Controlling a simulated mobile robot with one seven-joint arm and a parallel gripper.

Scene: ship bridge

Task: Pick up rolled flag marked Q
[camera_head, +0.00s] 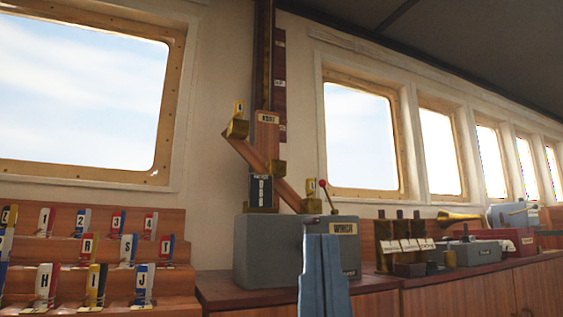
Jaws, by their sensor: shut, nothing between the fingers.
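Rolled flags stand in rows on a stepped wooden rack (62,222) at the left. The middle row shows flags marked R (86,249), S (128,249) and T (166,250). A flag left of R (5,246) is cut by the picture's edge, and I cannot read its letter. No flag clearly marked Q shows. My gripper (323,240), blue-grey, points upward at the bottom middle, in front of the grey winch box. It is shut and empty, well right of the rack and apart from the flags.
The grey box marked WINCH (268,252) stands on a wooden counter (228,290), with a red-knobbed lever (325,193). Windows line the wall.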

